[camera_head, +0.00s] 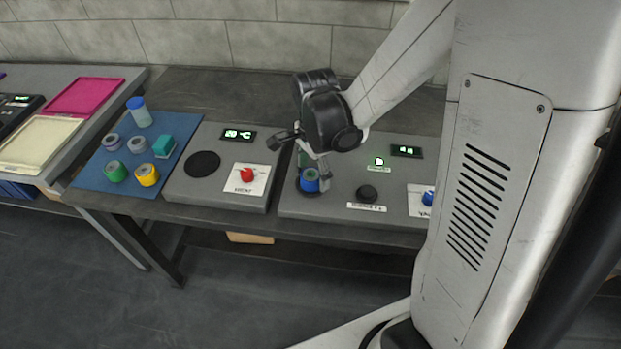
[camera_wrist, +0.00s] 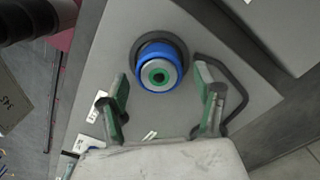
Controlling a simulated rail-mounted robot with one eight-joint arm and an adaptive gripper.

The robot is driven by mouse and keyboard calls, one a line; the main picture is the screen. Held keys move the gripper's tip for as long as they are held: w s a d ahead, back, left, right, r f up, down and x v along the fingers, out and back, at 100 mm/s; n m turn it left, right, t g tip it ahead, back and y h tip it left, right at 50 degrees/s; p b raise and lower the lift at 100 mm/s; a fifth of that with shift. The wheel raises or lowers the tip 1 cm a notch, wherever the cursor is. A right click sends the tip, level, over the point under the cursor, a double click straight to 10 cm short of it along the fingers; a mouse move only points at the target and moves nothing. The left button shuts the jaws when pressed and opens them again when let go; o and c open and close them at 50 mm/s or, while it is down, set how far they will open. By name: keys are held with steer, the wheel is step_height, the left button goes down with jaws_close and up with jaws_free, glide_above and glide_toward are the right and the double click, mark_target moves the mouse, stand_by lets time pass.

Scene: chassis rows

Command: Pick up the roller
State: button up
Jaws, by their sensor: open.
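My gripper (camera_head: 318,172) is over the right-hand grey device. In the wrist view my gripper (camera_wrist: 162,82) has its green-padded fingers spread apart with nothing held between them. A blue round piece (camera_head: 310,181) stands on the dark round plate of that device, just below the fingers. In the wrist view this blue piece (camera_wrist: 146,52) has a pale metal face and a green-ringed centre; it shows just beyond the fingertips, between their lines. I cannot tell any thing for certain as the roller.
The right device (camera_head: 345,196) has a dark knob (camera_head: 367,193) and a blue knob (camera_head: 428,198). Left of it is a grey device (camera_head: 215,193) with a red knob (camera_head: 247,175). A blue mat (camera_head: 95,180) bears several jars, a teal block and a blue-capped bottle (camera_head: 139,113).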

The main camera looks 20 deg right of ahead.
steer(key=shift+f, duration=0.8)
steer(key=c, duration=1.4)
steer(key=shift+c, duration=0.2)
steer(key=shift+r, duration=0.2)
